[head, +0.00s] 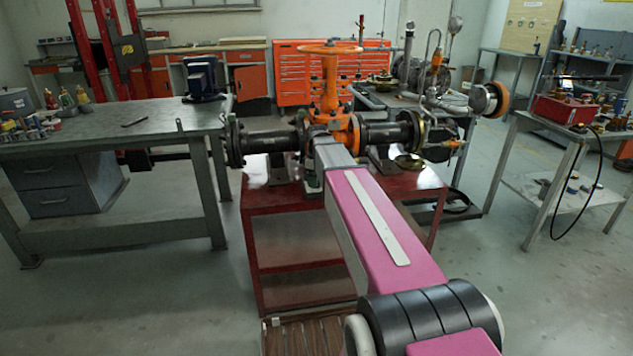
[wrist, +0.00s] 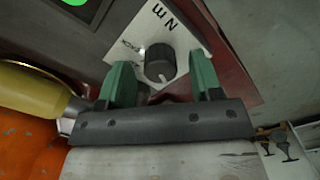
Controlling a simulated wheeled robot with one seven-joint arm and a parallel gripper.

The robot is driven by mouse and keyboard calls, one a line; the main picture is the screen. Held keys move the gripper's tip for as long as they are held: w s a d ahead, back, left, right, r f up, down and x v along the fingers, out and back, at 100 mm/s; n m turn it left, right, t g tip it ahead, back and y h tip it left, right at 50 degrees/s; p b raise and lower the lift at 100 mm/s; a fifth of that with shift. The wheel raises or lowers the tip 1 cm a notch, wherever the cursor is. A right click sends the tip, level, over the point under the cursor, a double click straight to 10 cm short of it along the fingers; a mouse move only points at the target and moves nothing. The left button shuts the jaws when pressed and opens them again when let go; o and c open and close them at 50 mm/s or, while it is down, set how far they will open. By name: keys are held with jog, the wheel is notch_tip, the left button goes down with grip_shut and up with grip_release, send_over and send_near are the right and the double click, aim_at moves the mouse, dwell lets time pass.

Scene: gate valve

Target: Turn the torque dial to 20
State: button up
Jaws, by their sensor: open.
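The torque dial (wrist: 160,62) is a dark round knob on a pale plate (wrist: 192,35) printed "N m", in the upper middle of the wrist view. A small pale mark shows on the knob's near edge. My gripper (wrist: 163,78) has two green fingers, spread apart, one on either side of the dial. A gap shows between the dial and each finger, and nothing is held. Some scale marks show at the plate's left; the numbers are not readable. In the head view my arm reaches to the gate valve (head: 329,90), and the dial cannot be made out.
A yellow handle (wrist: 28,90) lies close left of the gripper, above an orange surface (wrist: 30,145). The valve's flanged pipe (head: 268,141) stands on a red cart (head: 285,240). A grey workbench (head: 100,135) is at left.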

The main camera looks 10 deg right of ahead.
jog(key=shift+f, duration=0.4)
jog(key=c, duration=0.9)
